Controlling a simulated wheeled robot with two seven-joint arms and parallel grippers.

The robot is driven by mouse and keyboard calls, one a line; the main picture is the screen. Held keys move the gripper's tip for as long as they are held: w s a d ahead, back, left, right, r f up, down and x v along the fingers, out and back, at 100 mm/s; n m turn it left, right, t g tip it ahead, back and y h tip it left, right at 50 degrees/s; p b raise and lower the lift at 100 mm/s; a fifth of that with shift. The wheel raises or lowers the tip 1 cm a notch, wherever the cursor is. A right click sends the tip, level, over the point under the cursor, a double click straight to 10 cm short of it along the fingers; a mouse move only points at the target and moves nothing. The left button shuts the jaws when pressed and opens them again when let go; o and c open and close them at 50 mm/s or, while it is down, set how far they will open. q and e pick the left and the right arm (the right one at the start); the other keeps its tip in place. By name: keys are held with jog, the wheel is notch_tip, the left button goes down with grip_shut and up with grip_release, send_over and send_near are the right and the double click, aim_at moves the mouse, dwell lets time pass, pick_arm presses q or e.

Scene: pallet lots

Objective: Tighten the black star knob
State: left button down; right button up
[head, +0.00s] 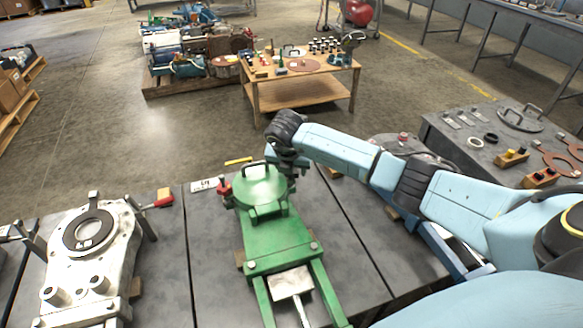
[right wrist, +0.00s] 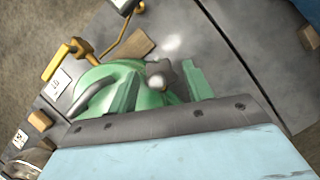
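The green housing (head: 275,238) lies on the grey table in the head view, with a round lid (head: 262,190) and a bail handle at its far end. The black star knob (right wrist: 160,74) shows in the right wrist view as a small dark lobed piece with a pale bolt end. It sits at the lid's edge and is hidden behind my gripper in the head view. My right gripper (head: 289,160) is at the lid's far right edge. My left gripper is out of view.
A grey metal fixture (head: 62,272) with a ring stands at left, a red-handled tool (head: 160,199) beside it. A white label card (head: 203,185) and a yellow marker (head: 238,160) lie near the lid. A parts bench (head: 510,150) is at right, a wooden table (head: 300,92) behind.

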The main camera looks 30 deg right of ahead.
jog(key=shift+o, duration=0.6)
jog(key=shift+r, duration=0.25)
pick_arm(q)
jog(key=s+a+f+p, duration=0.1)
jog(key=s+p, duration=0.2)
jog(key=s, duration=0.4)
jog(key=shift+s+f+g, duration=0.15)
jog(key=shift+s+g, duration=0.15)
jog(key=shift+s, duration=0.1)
pick_arm(e)
jog(key=v, duration=1.3)
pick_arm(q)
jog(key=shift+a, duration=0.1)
pick_arm(e)
jog(key=shift+s+a+f, duration=0.1)
